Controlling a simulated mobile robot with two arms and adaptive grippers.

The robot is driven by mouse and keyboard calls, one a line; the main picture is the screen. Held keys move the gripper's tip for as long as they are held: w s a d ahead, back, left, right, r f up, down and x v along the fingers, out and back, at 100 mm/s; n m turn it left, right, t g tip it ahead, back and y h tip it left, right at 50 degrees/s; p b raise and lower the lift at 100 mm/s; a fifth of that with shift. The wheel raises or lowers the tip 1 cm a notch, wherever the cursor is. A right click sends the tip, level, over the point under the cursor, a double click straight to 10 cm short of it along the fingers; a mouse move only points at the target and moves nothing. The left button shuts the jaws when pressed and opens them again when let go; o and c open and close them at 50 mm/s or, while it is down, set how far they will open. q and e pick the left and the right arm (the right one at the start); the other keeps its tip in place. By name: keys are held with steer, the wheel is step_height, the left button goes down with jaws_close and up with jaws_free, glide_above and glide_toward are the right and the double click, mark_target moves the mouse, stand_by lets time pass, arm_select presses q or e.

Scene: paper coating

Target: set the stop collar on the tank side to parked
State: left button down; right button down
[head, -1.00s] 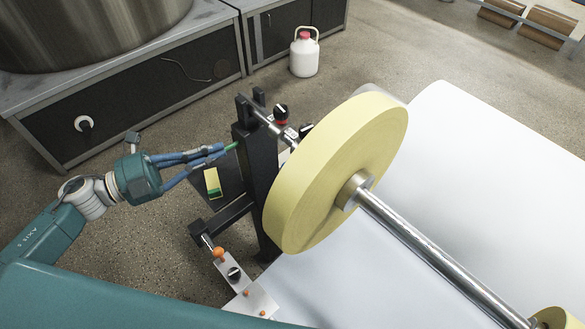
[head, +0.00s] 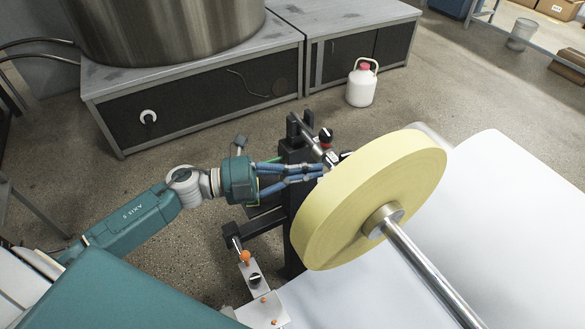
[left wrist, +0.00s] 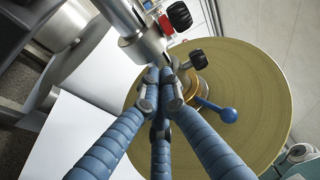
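In the head view a metal shaft (head: 307,135) runs from the black stand (head: 297,215) to the big yellow roll (head: 365,205). Collar-like metal parts (head: 330,157) sit on it beside the roll. The left wrist view shows a bright metal collar (left wrist: 142,48), a black knob (left wrist: 198,59) and a brass-coloured ring (left wrist: 192,88) by the roll face. I cannot tell the stop collar's setting. My left gripper (head: 324,172) has its blue fingers drawn together, tips right by the collar parts; they also show in the wrist view (left wrist: 164,78). Contact is unclear. My right gripper is not in view.
Another black knob (left wrist: 180,15) and a blue ball lever (left wrist: 229,114) stand close to the fingers. A plate with an orange knob (head: 245,257) is below. The tank (head: 165,30) stands on a bench behind; a white jug (head: 361,86) is on the floor.

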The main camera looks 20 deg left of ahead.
mark_target(315, 158)
arm_select(q)
steer(key=shift+w+d, duration=0.2)
steer(key=shift+d, duration=0.1)
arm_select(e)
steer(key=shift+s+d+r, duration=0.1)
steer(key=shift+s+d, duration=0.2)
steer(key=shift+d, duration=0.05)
